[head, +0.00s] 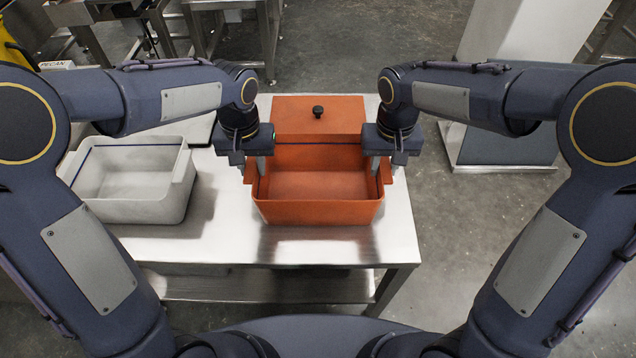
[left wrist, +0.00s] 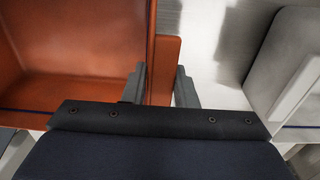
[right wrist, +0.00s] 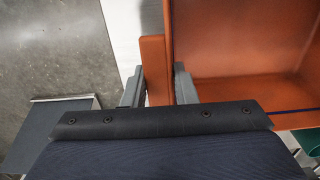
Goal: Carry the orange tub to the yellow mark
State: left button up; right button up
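The orange tub (head: 318,212) is open-topped and empty, and it stands upright on the steel table. An orange panel with a black knob (head: 318,112) lies at its back edge; I cannot tell if it is joined. My left gripper (head: 252,165) is closed over the tub's left side, one finger inside and one outside the handle; this shows in the left wrist view (left wrist: 162,85). My right gripper (head: 384,165) holds the right handle the same way, as the right wrist view shows (right wrist: 160,85). I see no yellow mark on the visible table top.
A pale grey tub (head: 130,208) with a blue line stands left of the orange tub, with a gap between. The steel table (head: 300,248) is bare in front of the orange tub and narrow to its right. A pale column (head: 520,50) stands beyond the table at right.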

pick_arm(q)
grip_shut()
pick_arm(e)
grip_shut()
pick_arm(q)
jog(key=shift+r, duration=0.15)
pick_arm(e)
jog(key=shift+r, duration=0.15)
